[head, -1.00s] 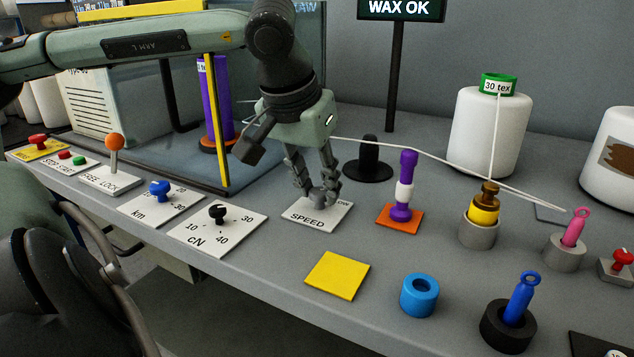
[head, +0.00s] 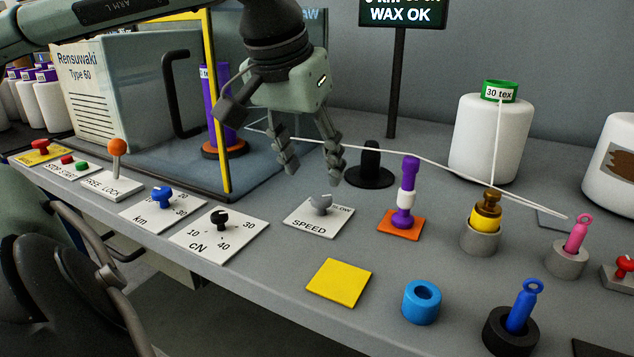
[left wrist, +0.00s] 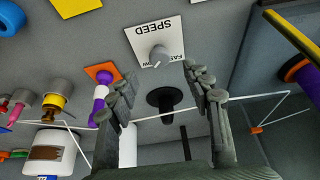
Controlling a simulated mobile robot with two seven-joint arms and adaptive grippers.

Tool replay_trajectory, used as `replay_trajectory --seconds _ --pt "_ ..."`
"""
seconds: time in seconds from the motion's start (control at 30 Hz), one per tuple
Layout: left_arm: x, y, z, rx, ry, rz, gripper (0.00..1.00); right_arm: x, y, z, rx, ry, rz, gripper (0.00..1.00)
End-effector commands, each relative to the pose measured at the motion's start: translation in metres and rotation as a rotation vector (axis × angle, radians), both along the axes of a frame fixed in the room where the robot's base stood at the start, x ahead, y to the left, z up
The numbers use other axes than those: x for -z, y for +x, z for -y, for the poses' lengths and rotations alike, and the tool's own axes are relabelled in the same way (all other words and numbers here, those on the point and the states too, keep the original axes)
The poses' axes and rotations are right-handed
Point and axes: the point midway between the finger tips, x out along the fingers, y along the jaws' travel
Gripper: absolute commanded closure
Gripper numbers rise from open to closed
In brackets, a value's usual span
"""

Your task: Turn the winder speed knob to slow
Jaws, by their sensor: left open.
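The grey speed knob (head: 320,204) stands on a white plate (head: 312,226) lettered SPEED, with SLOW at its right corner partly covered by the knob. The knob also shows in the left wrist view (left wrist: 159,56) on its plate (left wrist: 141,36), beyond the fingertips. I cannot tell for sure where its pointer aims. My left gripper (head: 309,173) is open and empty, above and behind the knob, fingers pointing down and not touching it. Its spread fingers also show in the left wrist view (left wrist: 160,88). My right gripper is not in view.
A tension dial (head: 219,220) and a blue km dial (head: 162,199) lie left of the plate. A purple bobbin (head: 408,185) on an orange base stands right, a black post (head: 370,162) behind. White yarn (head: 440,168) runs behind. A yellow pad (head: 339,282) lies in front.

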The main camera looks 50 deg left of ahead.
Motion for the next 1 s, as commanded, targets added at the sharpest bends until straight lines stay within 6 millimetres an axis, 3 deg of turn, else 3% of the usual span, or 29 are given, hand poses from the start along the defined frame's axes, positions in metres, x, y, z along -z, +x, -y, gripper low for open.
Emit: replay_trajectory --seconds 0.1,0.33,1.0 --pt "-0.025 -0.009 0.002 -0.002 0.003 0.004 0.5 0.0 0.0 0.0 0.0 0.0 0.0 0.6" --pt "-0.052 -0.02 0.006 0.0 0.0 0.002 0.5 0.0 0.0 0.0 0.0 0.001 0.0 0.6" --pt "-0.056 -0.022 0.007 0.001 -0.001 0.0 0.5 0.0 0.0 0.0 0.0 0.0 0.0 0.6"
